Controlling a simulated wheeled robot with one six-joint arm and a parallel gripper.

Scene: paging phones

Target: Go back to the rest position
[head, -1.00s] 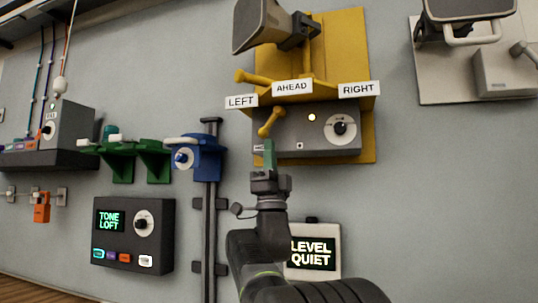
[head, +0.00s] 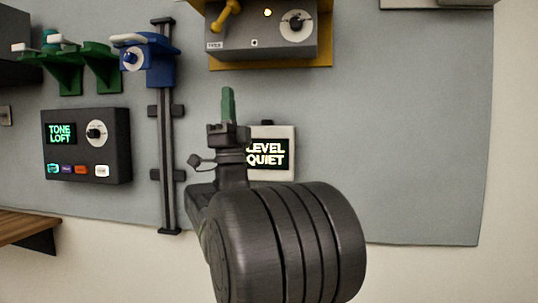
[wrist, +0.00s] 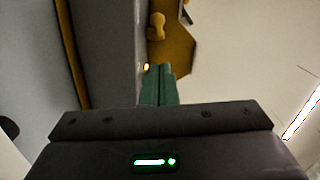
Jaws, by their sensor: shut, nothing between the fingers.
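My gripper (head: 228,103) has green fingers pointing up and stands in front of the grey wall panel, below the yellow-backed phone unit (head: 325,40). It is shut and empty. In the wrist view the green fingers (wrist: 159,85) lie together, with the grey unit's side (wrist: 105,60) and its yellow backing (wrist: 172,45) beyond them. My gripper appears apart from the unit in the head view. My arm hides the left part of the "LEVEL QUIET" box.
The "LEVEL QUIET" box (head: 285,170) is just right of my gripper. A blue holder (head: 150,60) sits on a dark vertical rail (head: 168,190) to the left. The "TONE LOFT" box (head: 110,165) and green brackets (head: 65,75) are further left. The lower right panel is clear.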

